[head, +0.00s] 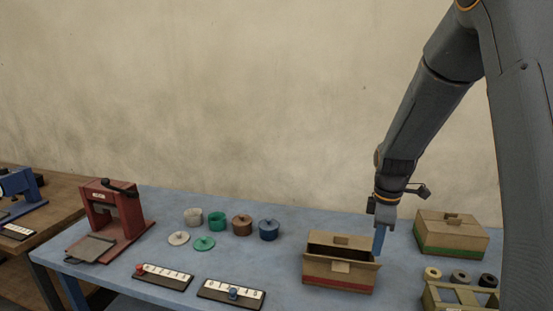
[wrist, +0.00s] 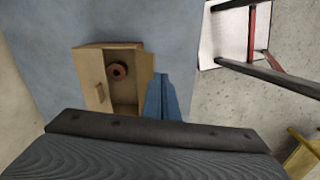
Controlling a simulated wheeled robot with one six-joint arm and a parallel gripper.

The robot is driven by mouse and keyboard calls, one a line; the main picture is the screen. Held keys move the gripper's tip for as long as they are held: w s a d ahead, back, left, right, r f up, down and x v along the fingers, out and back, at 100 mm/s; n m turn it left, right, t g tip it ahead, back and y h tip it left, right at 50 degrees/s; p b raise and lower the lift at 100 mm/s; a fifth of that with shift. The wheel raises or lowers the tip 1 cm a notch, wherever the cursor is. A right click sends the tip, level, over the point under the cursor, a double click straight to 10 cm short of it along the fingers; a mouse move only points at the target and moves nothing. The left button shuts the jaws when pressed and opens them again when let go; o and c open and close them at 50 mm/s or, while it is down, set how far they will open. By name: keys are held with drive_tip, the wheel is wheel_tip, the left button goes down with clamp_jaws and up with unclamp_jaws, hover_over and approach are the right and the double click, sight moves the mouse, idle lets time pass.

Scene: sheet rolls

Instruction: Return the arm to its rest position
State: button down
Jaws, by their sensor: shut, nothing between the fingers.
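My gripper (head: 378,250) hangs pointing down from my arm, its blue fingers together and empty. In the head view the fingertips show at the right end of an open cardboard box (head: 338,284). In the wrist view my gripper (wrist: 160,80) shows next to the edge of the same box (wrist: 92,66), and a brown roll (wrist: 118,71) lies inside. I cannot tell how high the fingertips are above the table. My arm is bent, coming down from the upper right.
A closed box (head: 451,236) with a green stripe stands at right, behind a wooden rack (head: 462,300) and several rolls. Several coloured pots and lids, a red press (head: 108,222) and two slider panels (head: 231,293) stand left on the blue table (head: 300,222). Above the table is free.

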drive_tip(key=s+a+f+m+b, duration=0.3)
drive_tip(key=s+m, duration=0.3)
drive_tip(key=s, duration=0.2)
drive_tip(key=s+a+f+m+t+b, duration=0.1)
drive_tip(key=s+a+f+m+b, duration=0.2)
drive_tip(key=s+a+m+b, duration=0.2)
drive_tip(key=s+m, duration=0.2)
drive_tip(key=s, duration=0.1)
drive_tip(key=shift+s+f+m, duration=0.2)
drive_tip(key=shift+f+m, duration=0.1)
drive_tip(key=shift+f, duration=0.1)
